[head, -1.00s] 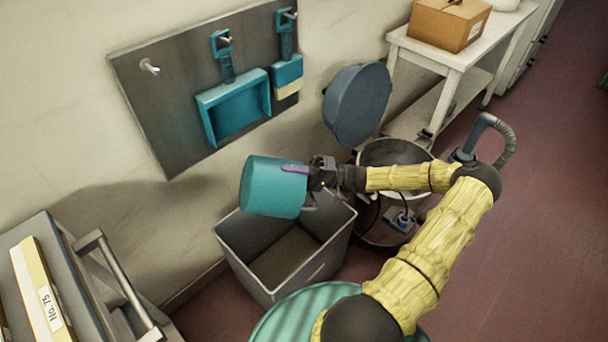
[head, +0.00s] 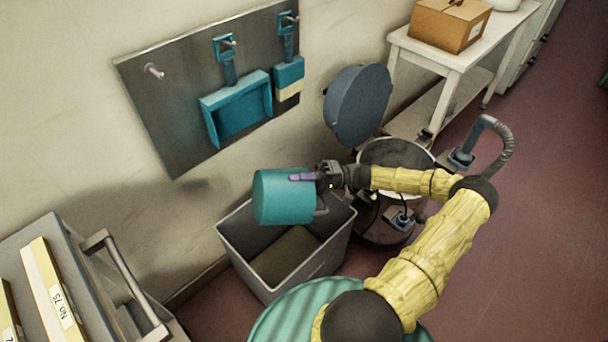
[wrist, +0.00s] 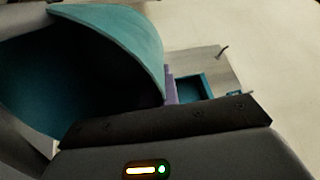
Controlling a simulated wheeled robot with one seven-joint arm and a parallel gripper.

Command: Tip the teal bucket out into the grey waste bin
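The teal bucket (head: 283,197) is held over the grey waste bin (head: 331,240), tilted well over onto its side in the head view. My gripper (head: 322,178) is at the bucket's right side, shut on its purple handle (head: 303,177). In the wrist view the bucket's rim and dark inside (wrist: 70,75) fill the upper left, and part of the purple handle (wrist: 171,86) shows. I cannot see any contents in the bucket. The part of the bin's floor that shows looks bare; the rest is hidden behind the bucket and bin wall.
A round drum with its lid (head: 358,105) raised stands right of the bin, under my forearm. A wall board (head: 165,110) holds a teal dustpan (head: 238,108) and brush. A grey cart (head: 40,250) is at lower left, a white table (head: 440,55) at upper right.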

